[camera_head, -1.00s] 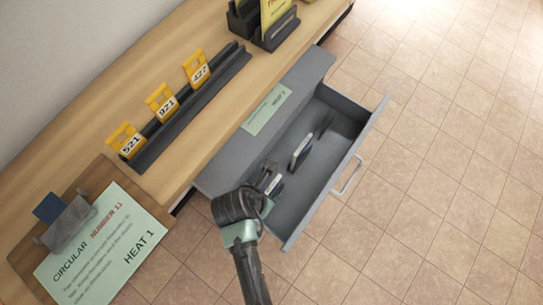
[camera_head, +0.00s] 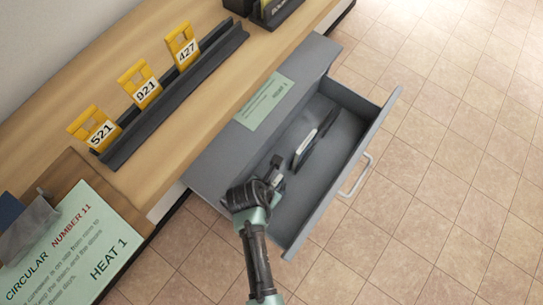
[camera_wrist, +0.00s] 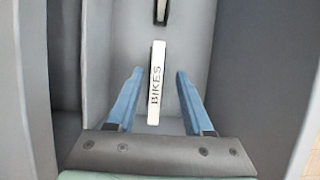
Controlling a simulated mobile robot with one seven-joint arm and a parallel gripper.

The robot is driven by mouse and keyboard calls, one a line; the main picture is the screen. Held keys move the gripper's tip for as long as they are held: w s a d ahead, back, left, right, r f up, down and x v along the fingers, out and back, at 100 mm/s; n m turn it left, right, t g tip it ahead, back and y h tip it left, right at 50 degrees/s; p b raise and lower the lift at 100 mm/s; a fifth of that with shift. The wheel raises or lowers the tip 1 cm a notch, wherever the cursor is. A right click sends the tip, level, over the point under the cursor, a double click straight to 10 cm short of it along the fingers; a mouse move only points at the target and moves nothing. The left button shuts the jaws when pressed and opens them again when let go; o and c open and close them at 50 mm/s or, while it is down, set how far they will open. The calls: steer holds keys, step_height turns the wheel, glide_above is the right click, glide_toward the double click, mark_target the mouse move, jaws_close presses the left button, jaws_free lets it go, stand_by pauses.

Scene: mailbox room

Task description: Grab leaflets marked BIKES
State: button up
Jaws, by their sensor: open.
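The leaflets marked BIKES (camera_wrist: 156,84) stand on edge as a thin white stack inside the open drawer. In the wrist view their label faces up, and they lie between and slightly beyond my two blue fingertips. My gripper (camera_wrist: 154,72) is open and empty, with a gap on each side of the stack. In the head view my gripper (camera_head: 275,172) reaches into the near part of the drawer, and a white-edged stack (camera_head: 304,148) stands just ahead of it. I cannot read its label there.
The grey drawer (camera_head: 345,170) has side walls close to my gripper. Another dark holder or stack (camera_wrist: 161,10) stands farther along inside. A HEAT 1 label (camera_head: 264,101) lies on the cabinet ledge. Yellow numbered tags (camera_head: 139,84) stand in a rack on the counter, near a clipboard notice (camera_head: 75,240).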

steer(key=x, duration=0.1)
steer(key=b+x, duration=0.1)
steer(key=x, duration=0.2)
steer(key=shift+a+f+b, duration=0.15)
steer(key=shift+a+b, duration=0.15)
steer(key=shift+f, duration=0.25)
steer(key=shift+c, duration=0.2)
jaws_close()
stand_by(0.4)
